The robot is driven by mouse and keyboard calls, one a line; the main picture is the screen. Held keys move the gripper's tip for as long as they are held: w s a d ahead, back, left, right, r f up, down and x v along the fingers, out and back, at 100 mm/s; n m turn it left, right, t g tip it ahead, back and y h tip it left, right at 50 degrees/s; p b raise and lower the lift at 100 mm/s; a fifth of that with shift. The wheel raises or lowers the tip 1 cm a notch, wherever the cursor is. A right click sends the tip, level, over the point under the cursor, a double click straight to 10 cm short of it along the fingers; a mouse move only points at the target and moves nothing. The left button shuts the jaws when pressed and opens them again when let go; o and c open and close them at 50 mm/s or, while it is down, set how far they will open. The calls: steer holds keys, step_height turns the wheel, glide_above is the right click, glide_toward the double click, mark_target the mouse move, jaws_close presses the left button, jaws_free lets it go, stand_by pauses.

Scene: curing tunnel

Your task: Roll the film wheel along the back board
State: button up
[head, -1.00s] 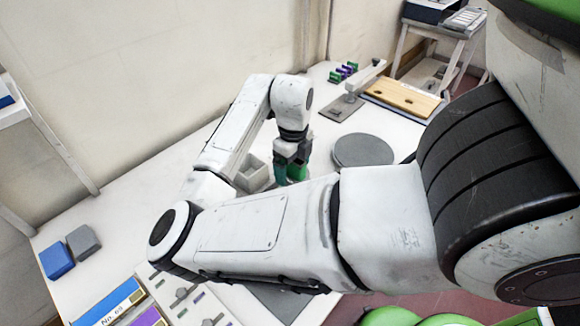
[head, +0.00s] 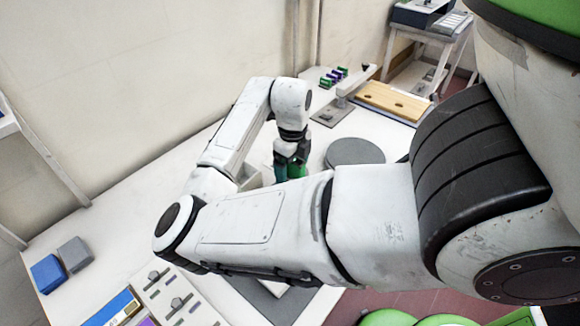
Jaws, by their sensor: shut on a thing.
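My gripper (head: 291,172) points down over the white table, in the middle of the head view, partly hidden behind my own forearm. It is shut on a small green thing (head: 297,171), with a teal part beside it. I cannot tell from its visible part whether this is the film wheel. No other clear film wheel shows. A pale open box (head: 250,181) stands just left of the gripper, partly covered by my arm. A wall rises behind the table; I cannot pick out a separate back board with certainty.
A grey round disc (head: 355,152) lies right of the gripper. Beyond it are a wooden board with holes (head: 393,101), a grey plate (head: 331,113) and several small coloured pieces (head: 333,77). Blue (head: 48,273) and grey (head: 75,254) blocks lie at left. The left table middle is clear.

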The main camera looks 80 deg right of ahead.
steer(key=shift+s+d, duration=0.25)
steer(key=shift+d, duration=0.15)
steer(key=shift+r+p, duration=2.7)
steer(key=shift+r, duration=0.8)
